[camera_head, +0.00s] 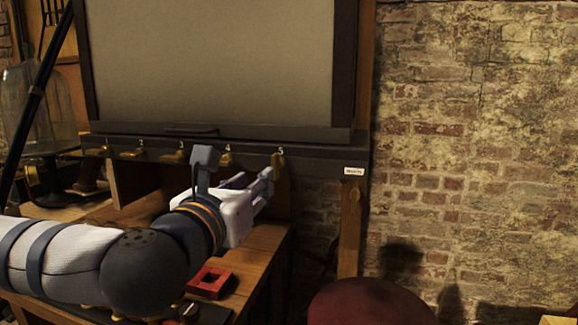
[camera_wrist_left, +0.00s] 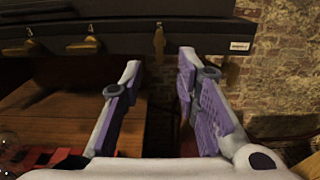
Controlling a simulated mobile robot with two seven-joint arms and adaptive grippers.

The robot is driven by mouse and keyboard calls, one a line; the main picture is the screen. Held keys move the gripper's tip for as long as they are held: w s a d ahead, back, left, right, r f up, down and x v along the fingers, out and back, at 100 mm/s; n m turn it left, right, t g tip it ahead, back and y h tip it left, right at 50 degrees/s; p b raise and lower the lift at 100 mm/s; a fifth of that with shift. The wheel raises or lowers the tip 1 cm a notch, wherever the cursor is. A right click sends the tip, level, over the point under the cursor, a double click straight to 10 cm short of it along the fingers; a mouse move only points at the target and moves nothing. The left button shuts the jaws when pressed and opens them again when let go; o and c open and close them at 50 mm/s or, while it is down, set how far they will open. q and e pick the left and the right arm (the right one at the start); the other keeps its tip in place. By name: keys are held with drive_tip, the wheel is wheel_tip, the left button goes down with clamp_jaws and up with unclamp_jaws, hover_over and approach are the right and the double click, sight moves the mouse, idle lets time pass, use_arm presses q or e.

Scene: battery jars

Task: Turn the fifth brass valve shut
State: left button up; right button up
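The fifth brass valve (camera_head: 279,160) is at the right end of a row on the dark rail, under the number 5. In the left wrist view, its handle (camera_wrist_left: 158,42) hangs upright, while the fourth valve (camera_wrist_left: 83,47) and third valve (camera_wrist_left: 18,48) have handles lying sideways. My left gripper (camera_head: 254,181) is open and empty, just below and in front of the fifth valve. In the left wrist view, the valve shows above and between the fingertips (camera_wrist_left: 159,66), apart from both. My right gripper is not in view.
The dark rail (camera_head: 320,160) runs below a large framed panel (camera_head: 210,60). A wooden bench (camera_head: 262,245) with a red square frame (camera_head: 209,282) lies below. A wooden post (camera_head: 350,225) and brick wall (camera_head: 470,160) stand to the right. A round red seat (camera_head: 370,302) is at lower right.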

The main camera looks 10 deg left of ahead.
sight(273, 166)
use_arm(q)
drive_tip(key=w, duration=1.1)
drive_tip(key=shift+d, duration=0.1)
drive_tip(key=shift+f, duration=0.1)
drive_tip(key=shift+c, duration=0.5)
clamp_jaws()
